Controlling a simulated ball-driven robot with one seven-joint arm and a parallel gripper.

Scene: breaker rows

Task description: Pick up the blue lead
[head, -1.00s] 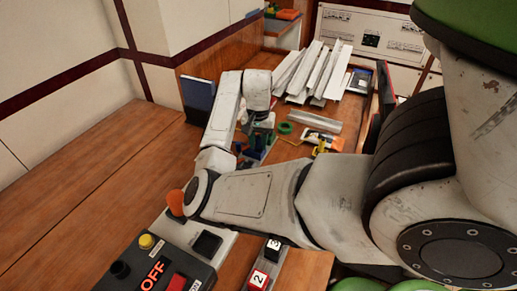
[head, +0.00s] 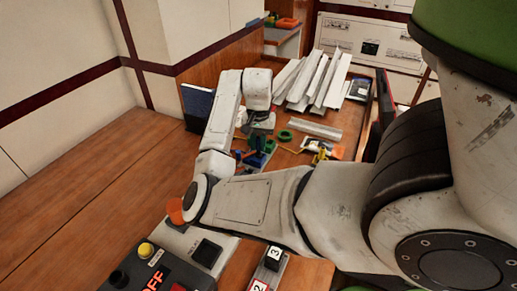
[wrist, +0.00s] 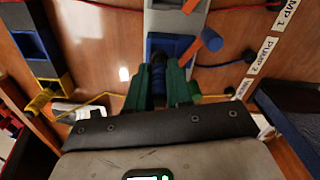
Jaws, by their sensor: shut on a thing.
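In the wrist view, my gripper (wrist: 158,90) has green fingers shut on a dark blue ribbed piece, the plug of the blue lead (wrist: 158,72). The plug is at a blue-framed grey block (wrist: 170,42); I cannot tell whether it is still seated. A thin blue cable (wrist: 222,65) runs right to the "PUMP 2" label (wrist: 260,56). In the head view, my gripper (head: 260,132) points down over the cluttered far part of the bench, and its fingers are mostly hidden.
An orange handle with a blue end (wrist: 205,42) leans close right of my fingers. Red and yellow cables lie around. The left bench is clear.

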